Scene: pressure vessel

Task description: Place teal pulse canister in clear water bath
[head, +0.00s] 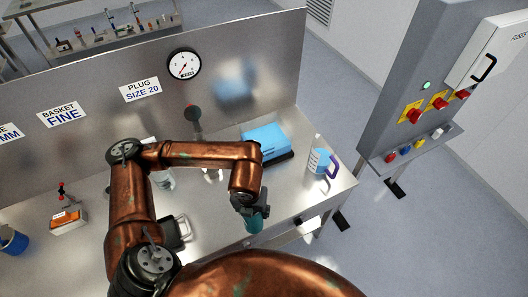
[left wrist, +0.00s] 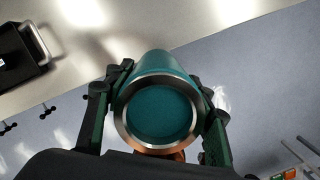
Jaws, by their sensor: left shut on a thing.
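My left gripper (head: 252,208) is shut on the teal canister (head: 256,223), near the front edge of the steel bench in the head view. In the left wrist view the canister (left wrist: 158,112) sits between the two dark fingers, its round silver-rimmed end facing the camera. The floor shows behind part of it. I cannot pick out the clear water bath for certain. A clear vessel (head: 163,179) on the bench is partly hidden by my left arm. My right gripper is not in view.
A blue box (head: 265,141) on a dark base and a jug (head: 321,162) with a purple handle stand at the bench's right. A dark tray (head: 174,233) with a handle lies near my left arm. An orange-topped block (head: 68,221) is at the left. A control cabinet (head: 420,90) stands beyond the bench.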

